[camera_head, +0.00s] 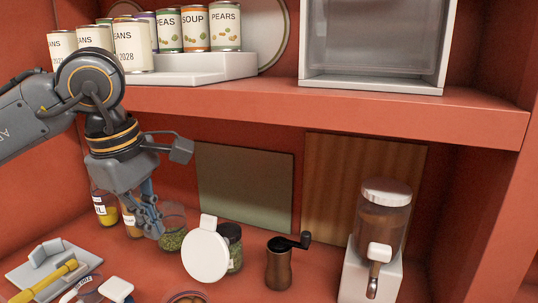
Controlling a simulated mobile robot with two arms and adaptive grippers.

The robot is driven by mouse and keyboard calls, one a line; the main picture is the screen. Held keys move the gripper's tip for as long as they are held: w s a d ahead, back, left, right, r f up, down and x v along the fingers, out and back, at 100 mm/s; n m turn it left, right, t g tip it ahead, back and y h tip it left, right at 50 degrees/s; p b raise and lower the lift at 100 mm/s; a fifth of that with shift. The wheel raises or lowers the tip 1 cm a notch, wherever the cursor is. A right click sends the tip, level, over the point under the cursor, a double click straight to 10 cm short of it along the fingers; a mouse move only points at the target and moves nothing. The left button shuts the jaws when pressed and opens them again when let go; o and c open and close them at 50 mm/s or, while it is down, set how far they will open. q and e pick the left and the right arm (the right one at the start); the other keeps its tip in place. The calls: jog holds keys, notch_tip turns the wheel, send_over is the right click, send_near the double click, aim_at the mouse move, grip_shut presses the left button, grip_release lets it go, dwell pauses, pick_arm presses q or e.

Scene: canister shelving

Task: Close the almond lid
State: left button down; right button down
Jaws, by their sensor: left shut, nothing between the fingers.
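A round white lid (205,256) with a tab at its top stands open, tilted up, near the bottom middle. Just below it, the rim of a container with brown contents (187,297) is cut off by the picture's bottom edge. No almond label is readable. My left gripper (154,230) points down to the left of the lid, apart from it in the picture, with its fingers closed and empty. Its fingers overlap a glass jar of green contents (174,238). My right gripper is not in view.
A dark jar (233,246) stands partly behind the lid, with a brown grinder (279,265) to its right. A dispenser (380,235) stands farther right. Bottles (104,207) stand left. The upper shelf (330,112) overhangs the counter.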

pick_arm(q)
jog(key=shift+s+a+f+b, duration=0.15)
jog(key=shift+s+a+b, duration=0.15)
jog(key=shift+s, duration=0.35)
jog(key=shift+f, duration=0.1)
jog(key=shift+s+a+f+b, duration=0.25)
jog(key=shift+s+f+b, duration=0.2)
jog(key=shift+s+b, duration=0.15)
jog(key=shift+s+a+f+b, duration=0.25)
jog(key=shift+s+f+b, duration=0.25)
jog(key=shift+s+b, duration=0.15)
jog(key=shift+s+a+f+b, duration=0.25)
jog(key=shift+s+f+b, duration=0.2)
jog(key=shift+s+b, duration=0.15)
jog(key=s+f+b, duration=0.1)
jog(key=a+f+b, duration=0.1)
jog(key=f+b, duration=0.1)
jog(key=s+a+f+b, duration=0.1)
jog(key=shift+s+f, duration=0.3)
jog(key=shift+f, duration=0.05)
